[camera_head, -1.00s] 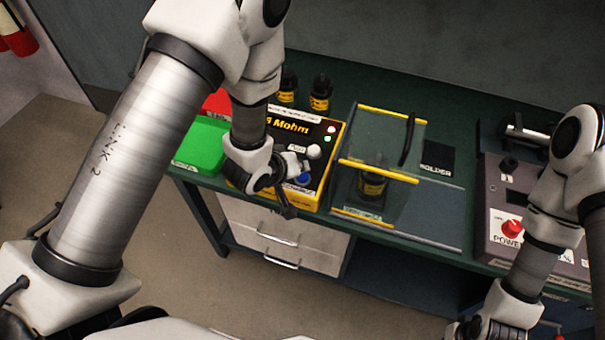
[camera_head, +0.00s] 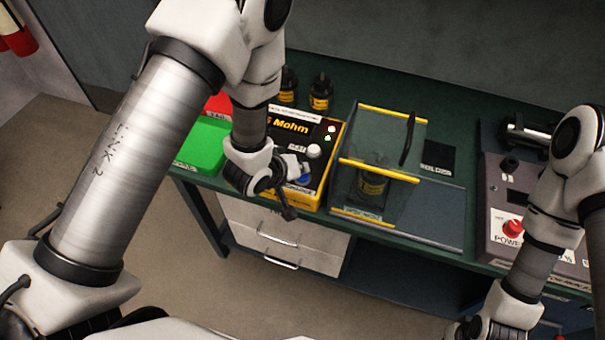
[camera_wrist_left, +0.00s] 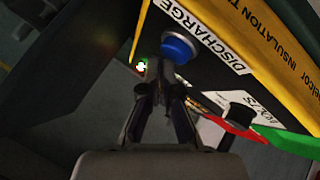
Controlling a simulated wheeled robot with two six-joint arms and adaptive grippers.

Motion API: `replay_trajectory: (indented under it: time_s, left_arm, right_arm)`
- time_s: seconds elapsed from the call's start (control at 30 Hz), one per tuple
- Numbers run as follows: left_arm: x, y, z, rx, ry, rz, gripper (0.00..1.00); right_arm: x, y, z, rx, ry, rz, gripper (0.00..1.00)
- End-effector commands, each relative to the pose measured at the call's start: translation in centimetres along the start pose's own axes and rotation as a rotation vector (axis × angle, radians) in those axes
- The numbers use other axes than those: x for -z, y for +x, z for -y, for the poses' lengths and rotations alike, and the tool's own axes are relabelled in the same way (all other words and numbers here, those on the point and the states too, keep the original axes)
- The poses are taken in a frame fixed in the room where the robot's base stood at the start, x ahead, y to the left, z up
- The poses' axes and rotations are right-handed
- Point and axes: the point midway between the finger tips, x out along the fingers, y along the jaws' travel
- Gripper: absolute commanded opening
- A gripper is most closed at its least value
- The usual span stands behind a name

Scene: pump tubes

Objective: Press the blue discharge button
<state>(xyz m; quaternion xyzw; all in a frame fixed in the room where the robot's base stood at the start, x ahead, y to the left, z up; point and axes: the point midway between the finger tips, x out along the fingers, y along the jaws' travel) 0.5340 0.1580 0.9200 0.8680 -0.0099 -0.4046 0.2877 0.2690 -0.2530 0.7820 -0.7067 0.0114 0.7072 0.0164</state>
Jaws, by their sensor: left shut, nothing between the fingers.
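The blue discharge button (camera_head: 303,181) sits on the front of the yellow and black Mohm tester box (camera_head: 311,199), partly hidden by my left gripper. In the left wrist view the round blue button (camera_wrist_left: 178,48) is just ahead of the fingertips, beside the white DISCHARGE label (camera_wrist_left: 205,42). My left gripper (camera_wrist_left: 160,68) is shut and empty. Its tips lie close to the button's lower left edge in that view; I cannot tell whether they touch it. In the head view the left gripper (camera_head: 294,172) is at the box front. My right gripper's fingers are not visible.
A white knob (camera_head: 314,151) is close by on the box. A green block (camera_head: 203,147) stands left of it. A clear yellow-edged cover (camera_head: 383,150) stands right, with a dark bottle inside. A grey power panel (camera_head: 496,190) is further right. Two bottles stand behind the box.

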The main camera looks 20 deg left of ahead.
Motion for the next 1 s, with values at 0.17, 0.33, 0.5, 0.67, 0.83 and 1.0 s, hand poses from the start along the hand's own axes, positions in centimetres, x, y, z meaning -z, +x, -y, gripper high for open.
replay_trajectory:
  time_s: [0.17,0.33,0.5,0.67,0.83,1.0]
  left_arm:
    - [-0.01,0.0,0.01,0.0,0.0,0.0,0.0]
    - [-0.11,0.14,0.11,0.0,0.0,0.0,0.0]
    - [-0.21,0.29,0.22,0.0,0.0,0.0,0.0]
    - [-0.31,0.42,0.32,0.0,0.0,0.0,0.0]
    - [-0.43,0.57,0.43,0.001,0.0,0.001,0.0]
    - [-0.55,0.71,0.54,0.001,0.0,0.001,0.0]
  right_arm:
    - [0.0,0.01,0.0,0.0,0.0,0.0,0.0]
    - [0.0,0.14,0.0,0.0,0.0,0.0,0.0]
    - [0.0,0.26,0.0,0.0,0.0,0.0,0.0]
    - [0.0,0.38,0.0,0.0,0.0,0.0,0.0]
    - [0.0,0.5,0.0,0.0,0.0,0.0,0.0]
    - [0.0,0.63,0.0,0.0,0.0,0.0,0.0]
